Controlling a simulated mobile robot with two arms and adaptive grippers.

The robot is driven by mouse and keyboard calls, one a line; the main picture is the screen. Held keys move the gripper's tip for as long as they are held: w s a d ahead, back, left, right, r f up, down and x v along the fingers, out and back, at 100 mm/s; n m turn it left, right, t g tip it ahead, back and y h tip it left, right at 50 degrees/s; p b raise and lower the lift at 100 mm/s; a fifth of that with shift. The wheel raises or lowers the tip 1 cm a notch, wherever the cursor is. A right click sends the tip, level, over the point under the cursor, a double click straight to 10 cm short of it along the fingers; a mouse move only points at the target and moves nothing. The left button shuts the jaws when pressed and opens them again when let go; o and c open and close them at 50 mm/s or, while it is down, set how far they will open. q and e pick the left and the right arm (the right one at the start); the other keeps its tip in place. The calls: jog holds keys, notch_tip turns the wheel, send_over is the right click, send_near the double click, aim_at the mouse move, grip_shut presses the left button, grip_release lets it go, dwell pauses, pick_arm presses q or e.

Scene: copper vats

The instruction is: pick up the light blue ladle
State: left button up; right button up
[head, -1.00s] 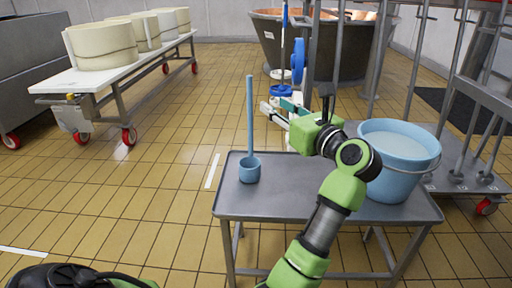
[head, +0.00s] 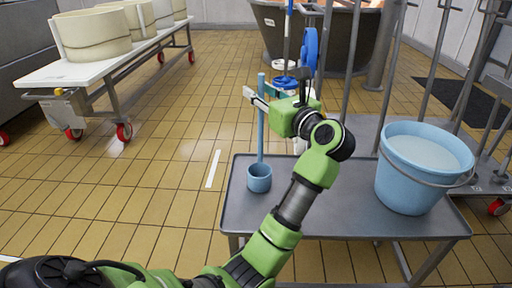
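The light blue ladle (head: 260,174) stands upright on the grey metal table, its cup near the left edge and its long thin handle pointing up. My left gripper (head: 259,94) is at the upper part of the handle, high above the cup. Its fingers look apart, with the pale one overlapping the handle in the picture. I cannot tell whether they touch the handle. The far finger is partly hidden by the gripper body and blends with blue things behind. My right gripper is not in view.
The grey table (head: 330,215) also bears a light blue bucket (head: 407,185) at its right. A white bench (head: 95,68) with cream moulds stands at the back left. A vat (head: 330,45) and metal railings are behind. The tiled floor left of the table is clear.

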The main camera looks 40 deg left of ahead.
pick_arm(q)
jog(key=shift+d+r, duration=0.1)
jog(key=shift+d, duration=0.05)
jog(key=shift+s+d, duration=0.1)
jog(key=shift+d, duration=0.05)
jog(key=c, duration=0.3)
grip_shut()
jog(key=shift+r, duration=0.15)
